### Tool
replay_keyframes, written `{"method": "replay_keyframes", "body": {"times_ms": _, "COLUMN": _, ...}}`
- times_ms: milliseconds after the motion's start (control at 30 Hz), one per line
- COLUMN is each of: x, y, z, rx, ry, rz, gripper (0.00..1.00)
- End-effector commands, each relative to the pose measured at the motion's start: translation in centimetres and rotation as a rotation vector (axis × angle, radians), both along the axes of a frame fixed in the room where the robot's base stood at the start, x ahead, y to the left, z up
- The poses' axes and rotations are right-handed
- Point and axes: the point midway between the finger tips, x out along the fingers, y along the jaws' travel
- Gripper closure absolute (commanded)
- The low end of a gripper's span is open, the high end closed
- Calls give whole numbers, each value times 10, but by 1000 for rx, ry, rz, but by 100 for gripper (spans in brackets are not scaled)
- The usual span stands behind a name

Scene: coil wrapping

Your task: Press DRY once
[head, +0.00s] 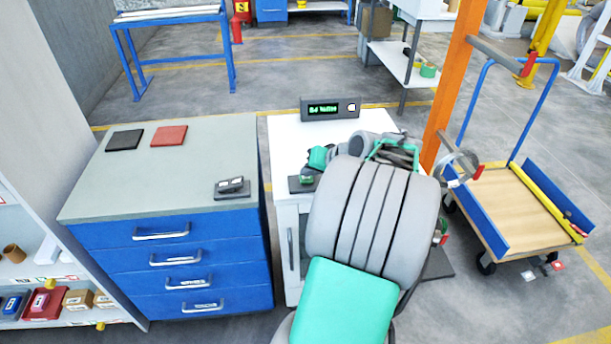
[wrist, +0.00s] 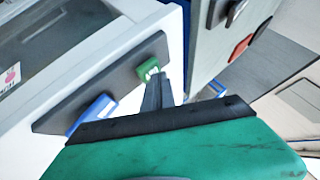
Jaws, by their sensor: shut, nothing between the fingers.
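A dark button panel (wrist: 70,112) sits on the white cabinet in the wrist view, with a green button (wrist: 148,70) at one end and a blue button (wrist: 92,114) at the other. No lettering on either is legible, so I cannot tell which is DRY. In the head view the panel's green button (head: 306,180) shows at the cabinet's front left; the blue one is not visible. My gripper (wrist: 157,88) is shut and empty, its dark fingers close to the green button. I cannot tell whether they touch it.
A display (head: 330,109) with green text, too small to read, stands at the back of the white cabinet (head: 290,130). Left is a blue drawer cabinet (head: 165,255) with black (head: 124,140) and red (head: 169,135) pads and a small dark device (head: 232,188). An orange post (head: 452,85) stands right.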

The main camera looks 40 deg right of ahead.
Motion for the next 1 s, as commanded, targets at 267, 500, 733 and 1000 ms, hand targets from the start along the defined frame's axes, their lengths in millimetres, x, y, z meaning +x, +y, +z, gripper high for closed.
{"method": "replay_keyframes", "body": {"times_ms": 267, "x": 0, "y": 0, "z": 17, "rx": 1, "ry": 1, "rz": 0, "gripper": 100}}
{"method": "replay_keyframes", "body": {"times_ms": 500, "x": 0, "y": 0, "z": 17, "rx": 0, "ry": 1, "rz": 1, "gripper": 100}}
{"method": "replay_keyframes", "body": {"times_ms": 733, "x": 0, "y": 0, "z": 31, "rx": 0, "ry": 0, "rz": 0, "gripper": 100}}
{"method": "replay_keyframes", "body": {"times_ms": 1000, "x": 0, "y": 0, "z": 59, "rx": 0, "ry": 0, "rz": 0, "gripper": 100}}
